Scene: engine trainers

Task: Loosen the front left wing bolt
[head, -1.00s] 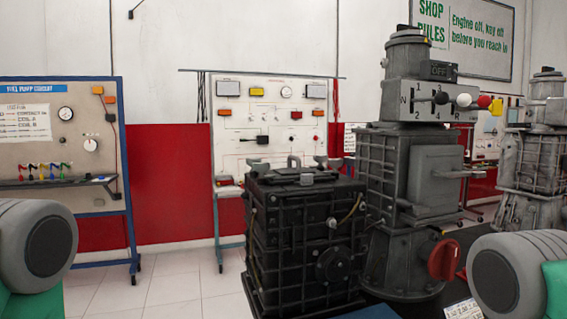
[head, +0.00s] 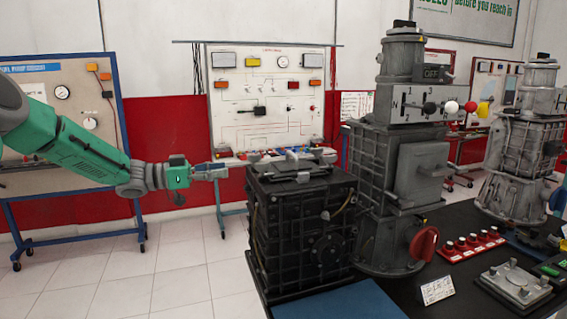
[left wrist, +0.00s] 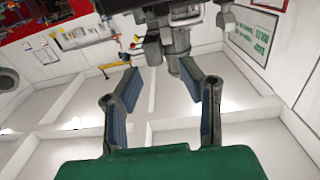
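The black gearbox-like block (head: 300,235) stands on the dark bench, with a lid carrying grey fittings. A small grey fitting (head: 253,157), seemingly a wing bolt, sits at the lid's left edge. Another grey fitting (head: 303,177) is nearer the front; which is the front left bolt I cannot tell for sure. My left gripper (head: 217,171) points right, a little left of the block at about lid height, apart from it. My right gripper is not seen.
A grey gear tower (head: 395,180) with a red handle (head: 424,243) stands right of the block. A wiring panel (head: 267,95) stands behind. The floor (head: 180,270) at left is clear.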

